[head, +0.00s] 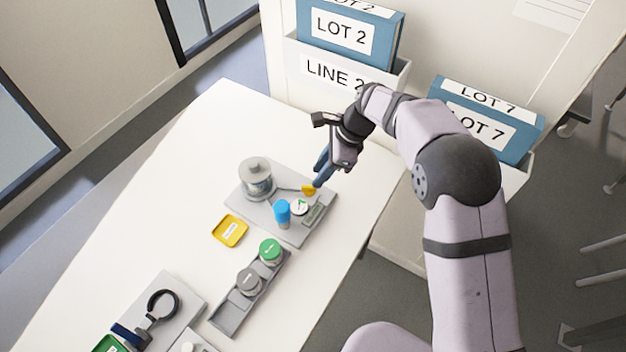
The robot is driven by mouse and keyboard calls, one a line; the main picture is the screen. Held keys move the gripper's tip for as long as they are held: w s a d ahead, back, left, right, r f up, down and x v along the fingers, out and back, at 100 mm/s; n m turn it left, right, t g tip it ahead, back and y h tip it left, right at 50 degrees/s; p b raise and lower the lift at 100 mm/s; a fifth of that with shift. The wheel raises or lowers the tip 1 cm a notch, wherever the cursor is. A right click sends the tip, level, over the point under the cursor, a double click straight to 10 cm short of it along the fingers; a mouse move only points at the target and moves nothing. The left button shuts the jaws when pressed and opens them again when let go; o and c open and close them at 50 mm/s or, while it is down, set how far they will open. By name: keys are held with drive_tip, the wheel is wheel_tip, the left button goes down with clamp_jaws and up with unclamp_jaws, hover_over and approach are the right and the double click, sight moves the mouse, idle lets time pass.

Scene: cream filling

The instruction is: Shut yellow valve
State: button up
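The yellow valve (309,190) is a small yellow handle on the grey station plate (296,238), to the right of a clear, grey-lidded vessel (257,180). A thin grey pipe runs between the vessel and the valve. My gripper (319,181) points down at the valve from the upper right, its blue fingertips at or just above the handle. I cannot tell whether they touch it, or whether the fingers are open or shut. The fingers partly hide the valve's far side.
On the plate near the valve stand a blue cylinder (282,211), a round white dial (299,206) and a small display (313,214). A yellow tray (230,231) and a grey rack (231,316) with green-lidded and grey-lidded jars lie nearer. The table's far left is clear.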

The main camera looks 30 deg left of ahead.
sight(310, 186)
drive_tip(key=shift+p+x, duration=0.5)
drive_tip(key=shift+x, duration=2.05)
clamp_jaws()
